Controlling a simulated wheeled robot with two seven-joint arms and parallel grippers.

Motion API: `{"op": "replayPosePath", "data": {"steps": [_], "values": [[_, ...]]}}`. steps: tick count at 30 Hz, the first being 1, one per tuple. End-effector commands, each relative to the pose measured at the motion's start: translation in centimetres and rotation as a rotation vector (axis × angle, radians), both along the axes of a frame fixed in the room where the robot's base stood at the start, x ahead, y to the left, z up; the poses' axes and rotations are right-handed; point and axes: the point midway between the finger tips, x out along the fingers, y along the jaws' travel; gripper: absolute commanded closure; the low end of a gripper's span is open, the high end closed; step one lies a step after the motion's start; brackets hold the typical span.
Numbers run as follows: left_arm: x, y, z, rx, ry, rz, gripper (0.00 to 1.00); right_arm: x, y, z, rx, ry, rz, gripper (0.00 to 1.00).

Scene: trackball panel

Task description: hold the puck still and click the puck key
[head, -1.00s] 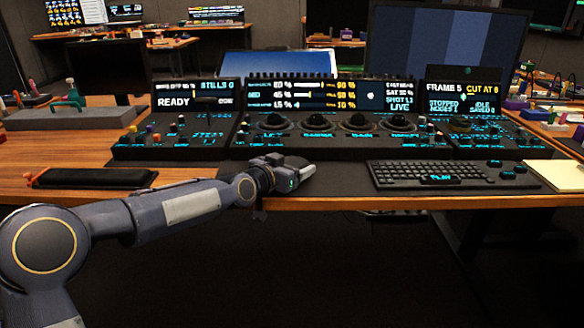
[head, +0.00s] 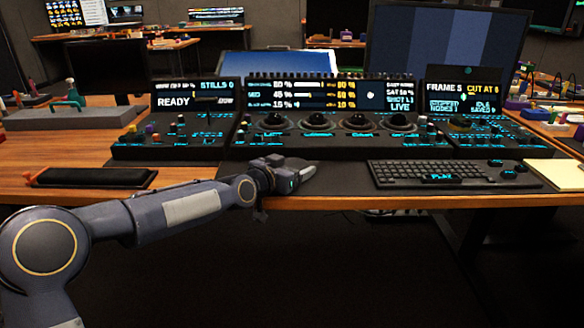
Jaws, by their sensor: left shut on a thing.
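My left gripper (head: 297,174) is at the front of the dark desk mat, just below the left part of the middle control panel (head: 318,150). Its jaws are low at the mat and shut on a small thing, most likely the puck. The gripper hides most of that thing, so its shape and its key cannot be made out. The middle panel has several dark trackballs (head: 318,121) in a row and a lit screen (head: 330,95) with percentages and "LIVE". My right gripper is not in view.
A black keyboard (head: 440,174) lies right of the gripper, with a pale notepad (head: 560,174) farther right. A black wrist rest (head: 94,178) lies at the left front. Side panels stand left (head: 172,140) and right (head: 475,138). The mat between gripper and keyboard is clear.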

Motion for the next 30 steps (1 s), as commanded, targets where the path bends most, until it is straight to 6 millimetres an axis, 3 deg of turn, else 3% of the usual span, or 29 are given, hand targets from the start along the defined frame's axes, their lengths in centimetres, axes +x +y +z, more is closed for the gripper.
{"op": "replayPosePath", "data": {"steps": [12,30], "values": [[-0.01,0.00,-0.13,0.001,0.002,0.000,0.43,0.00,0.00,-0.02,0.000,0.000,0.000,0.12],[-0.01,0.00,-0.20,0.002,0.003,-0.001,0.43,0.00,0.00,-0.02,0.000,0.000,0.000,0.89]]}}
